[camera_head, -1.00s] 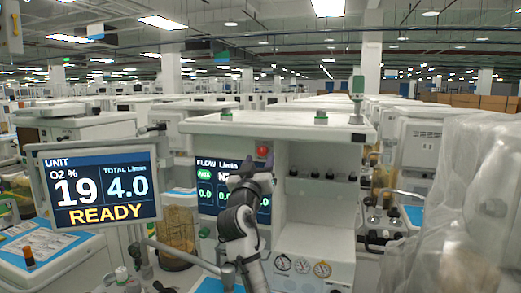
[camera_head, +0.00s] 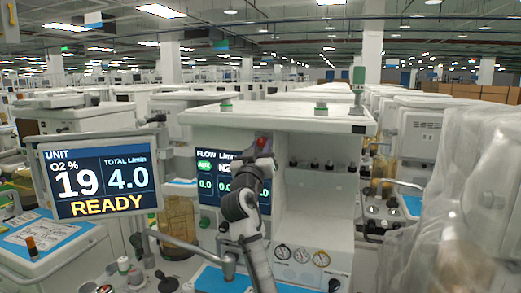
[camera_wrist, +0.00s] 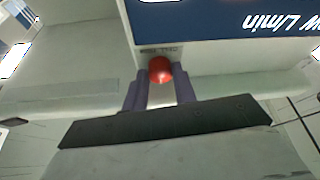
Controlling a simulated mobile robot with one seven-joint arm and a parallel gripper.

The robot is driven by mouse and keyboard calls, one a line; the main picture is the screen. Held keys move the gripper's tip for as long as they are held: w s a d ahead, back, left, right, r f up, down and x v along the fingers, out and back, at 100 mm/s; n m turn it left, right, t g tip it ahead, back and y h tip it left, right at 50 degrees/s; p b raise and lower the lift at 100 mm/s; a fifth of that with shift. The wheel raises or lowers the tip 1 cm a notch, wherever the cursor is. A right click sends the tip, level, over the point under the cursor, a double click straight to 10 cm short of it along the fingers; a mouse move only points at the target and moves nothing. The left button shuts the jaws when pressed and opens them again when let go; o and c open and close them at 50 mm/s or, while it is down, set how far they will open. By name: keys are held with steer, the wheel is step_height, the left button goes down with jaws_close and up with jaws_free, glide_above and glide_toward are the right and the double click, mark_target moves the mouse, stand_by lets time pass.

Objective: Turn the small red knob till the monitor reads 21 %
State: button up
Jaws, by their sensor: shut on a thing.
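The small red knob (camera_head: 262,143) is on the front of the white anaesthesia cart, at the right edge of the flow screen. In the wrist view the red knob (camera_wrist: 160,69) sits between the tips of my gripper's two fingers (camera_wrist: 160,88). My gripper (camera_head: 262,153) is shut on it, and in the head view the wrist partly covers the knob. The monitor (camera_head: 97,176) at the left reads O2 19 %, total 4.0 L/min, and READY.
The flow screen (camera_head: 208,178) is partly covered by my arm. Several dark knobs (camera_head: 322,164) and round gauges (camera_head: 301,255) are to the right of my arm. A clear plastic-draped thing (camera_head: 470,200) fills the right side.

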steer(key=m+b, duration=0.1)
steer(key=m+h+b, duration=0.1)
steer(key=b, duration=0.1)
steer(key=shift+a+f+m, duration=0.2)
steer(key=shift+f+m, duration=0.05)
steer(key=shift+m, duration=0.15)
steer(key=shift+r+m+g+h+b, duration=0.25)
steer(key=shift+m+g+h+b, duration=0.15)
steer(key=shift+m+h+b, duration=0.4)
steer(key=o, duration=1)
steer(key=b+v, duration=0.5)
steer(key=v, duration=0.8)
steer(key=shift+s+f, duration=0.2)
steer(key=shift+s, duration=0.2)
